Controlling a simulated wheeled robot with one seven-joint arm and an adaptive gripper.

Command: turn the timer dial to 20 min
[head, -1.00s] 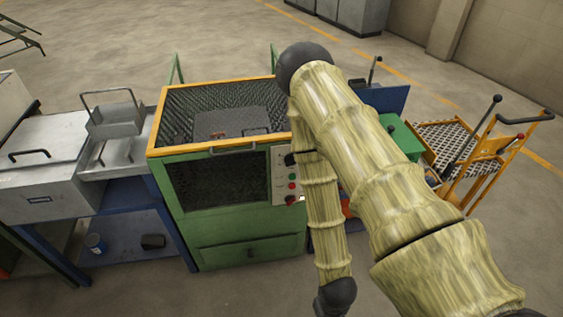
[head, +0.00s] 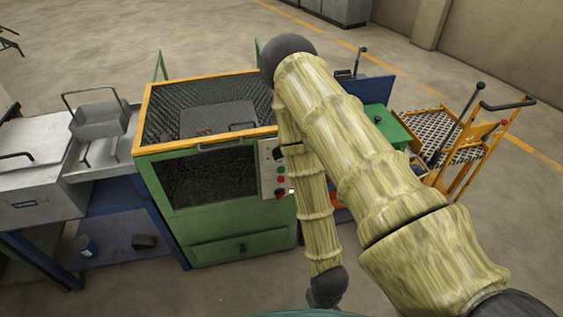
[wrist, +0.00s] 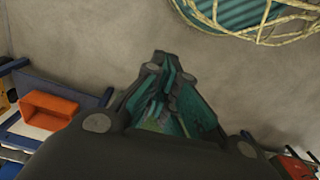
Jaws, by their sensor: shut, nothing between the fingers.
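The green machine (head: 222,222) with an orange-rimmed mesh top stands in the middle of the head view. A pale control panel (head: 267,162) with red and green buttons is on the right of its front, partly covered by my arm. I cannot make out the timer dial or its marks. My gripper (wrist: 165,62) shows in the wrist view, with its dark and teal fingers brought together and empty. It points over bare floor, and the panel does not show there. In the head view my forearm hangs down in front of the panel's right side, and the fingers cannot be made out.
A grey box (head: 36,160) and metal trays (head: 98,150) sit on a blue bench to the left. A green box (head: 384,128) and an orange trolley (head: 470,140) stand to the right. An orange bin (wrist: 50,112) shows in the wrist view. Floor in front is clear.

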